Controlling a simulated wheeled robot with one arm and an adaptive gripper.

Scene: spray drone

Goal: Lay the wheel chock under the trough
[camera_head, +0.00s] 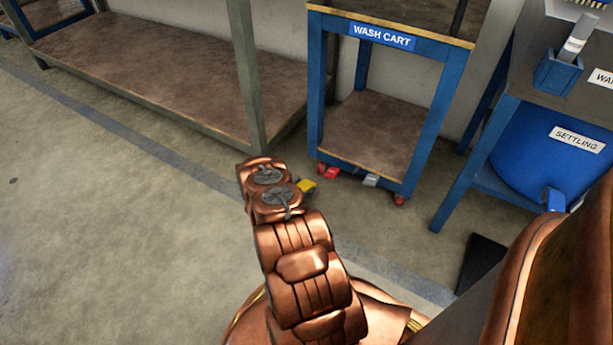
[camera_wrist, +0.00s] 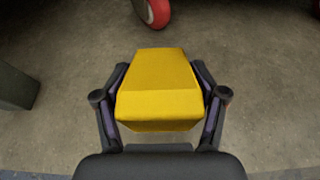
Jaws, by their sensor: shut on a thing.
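The yellow wheel chock (camera_wrist: 158,85) is clasped between the two fingers of my gripper (camera_wrist: 160,92) in the wrist view. It is a wedge-like block, and bare concrete shows around it. In the head view a small part of the chock (camera_head: 306,186) shows low, just in front of the wash cart's left caster. My arm hides most of my gripper there. I cannot pick out the trough with certainty in either view.
The blue-framed wash cart (camera_head: 316,100) stands on red casters (camera_head: 399,199); one caster (camera_wrist: 156,12) shows ahead in the wrist view. A long bench (camera_head: 170,65) stands left, its post (camera_wrist: 17,88) nearby. A blue settling tub (camera_head: 535,165) is right. Floor at left is clear.

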